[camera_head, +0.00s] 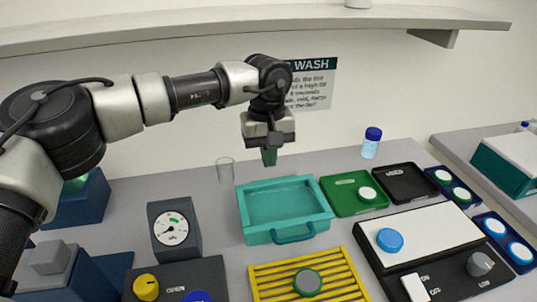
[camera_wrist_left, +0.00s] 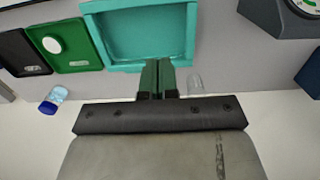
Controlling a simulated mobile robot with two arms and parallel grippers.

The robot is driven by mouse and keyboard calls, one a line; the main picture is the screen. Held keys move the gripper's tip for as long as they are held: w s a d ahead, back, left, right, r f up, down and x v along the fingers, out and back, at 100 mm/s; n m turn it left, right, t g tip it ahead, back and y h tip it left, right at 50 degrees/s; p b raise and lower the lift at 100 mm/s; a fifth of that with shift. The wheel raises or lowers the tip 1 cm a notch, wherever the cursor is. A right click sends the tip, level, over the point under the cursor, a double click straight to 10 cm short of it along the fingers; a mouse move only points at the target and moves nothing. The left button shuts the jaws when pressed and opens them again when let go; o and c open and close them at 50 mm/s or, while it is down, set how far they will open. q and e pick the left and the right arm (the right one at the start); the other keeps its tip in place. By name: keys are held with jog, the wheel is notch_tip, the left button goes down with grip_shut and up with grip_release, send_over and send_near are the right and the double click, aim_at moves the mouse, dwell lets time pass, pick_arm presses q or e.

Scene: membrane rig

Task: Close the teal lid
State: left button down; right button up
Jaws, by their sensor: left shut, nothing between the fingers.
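A teal open-topped box (camera_head: 241,222) with a raised rim and a front handle (camera_head: 293,234) sits mid-bench in the head view. I cannot make out a separate lid on it; its inside shows as a recessed teal surface. The box also fills the top middle of the left wrist view (camera_wrist_left: 193,40). My left gripper (camera_head: 269,157) points down above the box's back edge, with its green fingers shut and empty. In the left wrist view the fingertips (camera_wrist_left: 157,66) are by the back rim; I cannot tell if they touch. My right gripper is not in view.
Right of the box are a green tray (camera_head: 340,200) with a white-topped disc and a black tray (camera_head: 405,184). A clear cup (camera_head: 225,170) stands behind left, a gauge (camera_head: 173,232) left, a yellow rack (camera_head: 262,282) in front. A shelf (camera_head: 250,24) hangs above.

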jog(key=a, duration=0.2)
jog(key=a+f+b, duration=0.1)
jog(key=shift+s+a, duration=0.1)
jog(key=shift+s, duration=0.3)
